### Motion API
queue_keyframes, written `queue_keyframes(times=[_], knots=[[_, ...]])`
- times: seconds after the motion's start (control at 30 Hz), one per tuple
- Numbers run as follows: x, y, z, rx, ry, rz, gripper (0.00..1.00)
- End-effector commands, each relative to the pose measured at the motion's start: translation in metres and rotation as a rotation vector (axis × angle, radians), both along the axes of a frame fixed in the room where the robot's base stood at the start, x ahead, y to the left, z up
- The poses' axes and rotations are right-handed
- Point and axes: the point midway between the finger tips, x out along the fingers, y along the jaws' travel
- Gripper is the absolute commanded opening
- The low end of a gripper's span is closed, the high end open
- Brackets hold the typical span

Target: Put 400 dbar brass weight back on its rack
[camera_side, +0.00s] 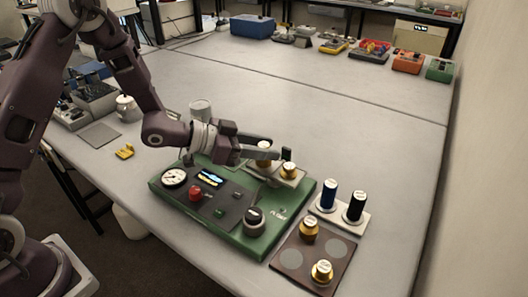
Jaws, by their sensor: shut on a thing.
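My gripper (268,149) reaches in from the left over the far right part of the green instrument unit (280,238). Its fingers are shut on a brass weight with a pale top (264,145). Another brass piece (289,171) stands just right of the fingers, on a pale plate on the unit. The brown rack (307,247) lies at the right front of the unit. It holds two brass weights, one at the back (309,231) and one at the front (322,272), and shows two bare round grey spots. The weight labels are too small to read. I cannot tell whether the held weight touches the plate.
A white stand with a blue cylinder (330,196) and a black cylinder (356,207) stands behind the rack. The unit carries a gauge (174,177), a red knob (194,193) and a black-topped knob (254,220).

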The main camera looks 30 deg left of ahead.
Motion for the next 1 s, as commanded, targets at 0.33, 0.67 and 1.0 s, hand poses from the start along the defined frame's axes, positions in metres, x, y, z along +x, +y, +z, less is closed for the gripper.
queue_keyframes(times=[0.33,0.67,1.0], knots=[[0.001,0.000,0.080,0.000,-0.011,0.001,0.00],[-0.001,-0.022,0.100,-0.001,-0.003,-0.016,0.00],[-0.036,-0.172,0.076,0.001,0.003,-0.048,0.00]])
